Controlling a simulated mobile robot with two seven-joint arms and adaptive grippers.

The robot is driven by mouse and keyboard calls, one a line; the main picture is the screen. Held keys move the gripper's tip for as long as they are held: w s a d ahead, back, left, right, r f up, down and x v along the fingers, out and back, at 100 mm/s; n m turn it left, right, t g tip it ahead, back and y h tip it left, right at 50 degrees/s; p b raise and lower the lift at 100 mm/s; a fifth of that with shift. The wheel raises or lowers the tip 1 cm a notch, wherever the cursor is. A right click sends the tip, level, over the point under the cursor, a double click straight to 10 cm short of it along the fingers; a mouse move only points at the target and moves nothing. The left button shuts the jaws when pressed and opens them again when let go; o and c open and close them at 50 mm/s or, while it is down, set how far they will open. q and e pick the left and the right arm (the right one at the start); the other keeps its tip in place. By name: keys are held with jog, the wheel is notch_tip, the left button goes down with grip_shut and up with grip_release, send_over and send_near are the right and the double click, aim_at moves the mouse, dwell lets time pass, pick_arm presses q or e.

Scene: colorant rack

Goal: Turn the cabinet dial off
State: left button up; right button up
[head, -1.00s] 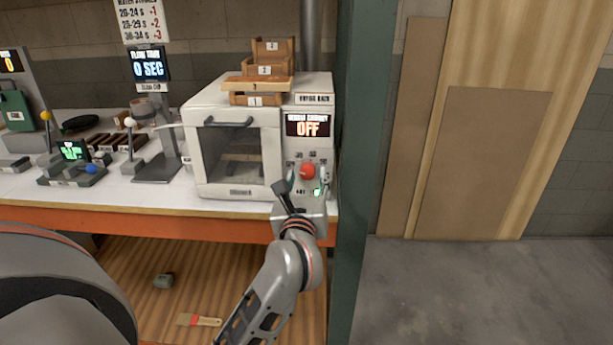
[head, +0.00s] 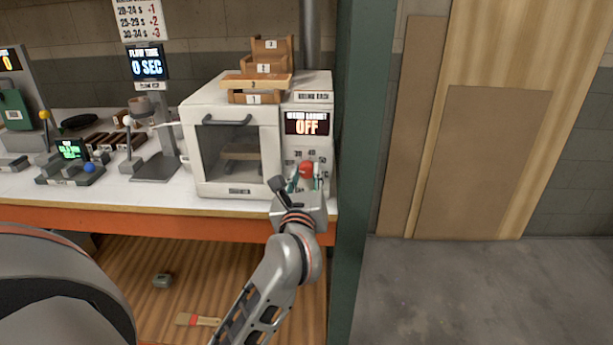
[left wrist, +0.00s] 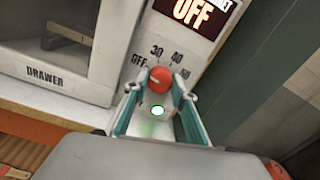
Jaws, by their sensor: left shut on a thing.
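The red cabinet dial (head: 306,168) is on the right-hand front panel of the white cabinet (head: 238,189). It also shows in the left wrist view (left wrist: 159,79), with marks for OFF, 30 and 40 around it. Its white pointer line seems to aim toward the OFF mark. The display (head: 307,124) above it reads OFF. My left gripper (head: 306,176) is at the panel with one finger on each side of the dial, shut on it. My right gripper is not in view.
Wooden drawer boxes (head: 256,82) are stacked on the cabinet. A dark green post (head: 360,150) stands close on the right. A lever stand (head: 155,165) is on the bench to the left. A brush (head: 198,320) lies on the lower shelf.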

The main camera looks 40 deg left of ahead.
pick_arm(q)
jog(key=o, duration=1.1)
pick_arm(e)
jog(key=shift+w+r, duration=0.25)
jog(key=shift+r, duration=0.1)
pick_arm(q)
jog(key=shift+s+d, duration=0.1)
jog(key=shift+s, duration=0.1)
jog(key=v, duration=1.1)
jog(key=shift+s+d, duration=0.15)
jog(key=shift+s, duration=0.15)
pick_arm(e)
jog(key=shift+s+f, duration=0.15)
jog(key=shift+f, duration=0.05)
